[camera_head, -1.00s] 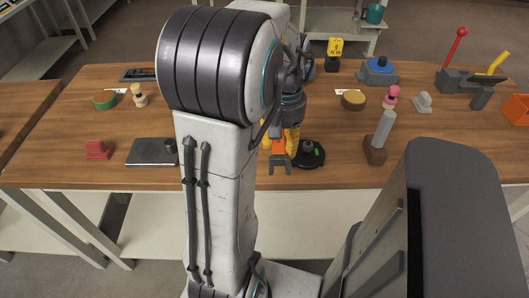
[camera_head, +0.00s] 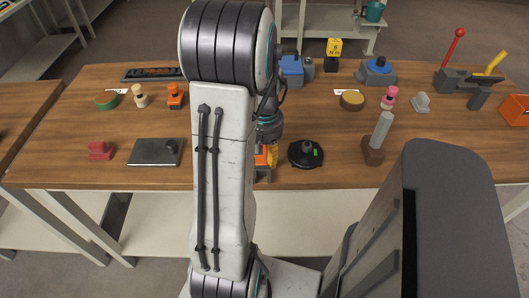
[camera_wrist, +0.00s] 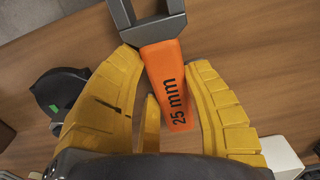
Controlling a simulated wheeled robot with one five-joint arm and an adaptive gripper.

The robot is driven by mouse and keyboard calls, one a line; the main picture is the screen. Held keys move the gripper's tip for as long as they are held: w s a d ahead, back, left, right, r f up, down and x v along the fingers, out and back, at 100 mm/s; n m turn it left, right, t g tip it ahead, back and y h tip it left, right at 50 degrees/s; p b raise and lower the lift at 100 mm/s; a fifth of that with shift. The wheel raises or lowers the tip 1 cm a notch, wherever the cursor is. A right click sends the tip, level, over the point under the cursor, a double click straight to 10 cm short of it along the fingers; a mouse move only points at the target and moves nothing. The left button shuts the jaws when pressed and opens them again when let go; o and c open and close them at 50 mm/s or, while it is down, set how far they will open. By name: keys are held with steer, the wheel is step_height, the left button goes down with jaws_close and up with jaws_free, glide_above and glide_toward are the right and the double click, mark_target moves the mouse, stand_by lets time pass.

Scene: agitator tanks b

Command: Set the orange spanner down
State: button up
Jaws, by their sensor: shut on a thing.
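The orange spanner (camera_wrist: 168,90) is marked "25 mm" and has a grey open-ended head (camera_wrist: 148,22). My gripper (camera_wrist: 162,72), with yellow ribbed fingers, is shut on its orange handle in the wrist view. In the head view, my gripper (camera_head: 267,152) is partly hidden behind my arm, over the front part of the wooden table (camera_head: 225,182). A bit of the spanner (camera_head: 260,157) shows there, with its grey head toward the table's front edge. I cannot tell whether the spanner touches the table.
A round black stand (camera_head: 305,154) is just right of my gripper. A brown block with a grey post (camera_head: 375,150) stands to the right. Bare wood lies between these.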

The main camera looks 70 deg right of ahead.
steer(key=shift+f, duration=0.15)
steer(key=o, duration=1.2)
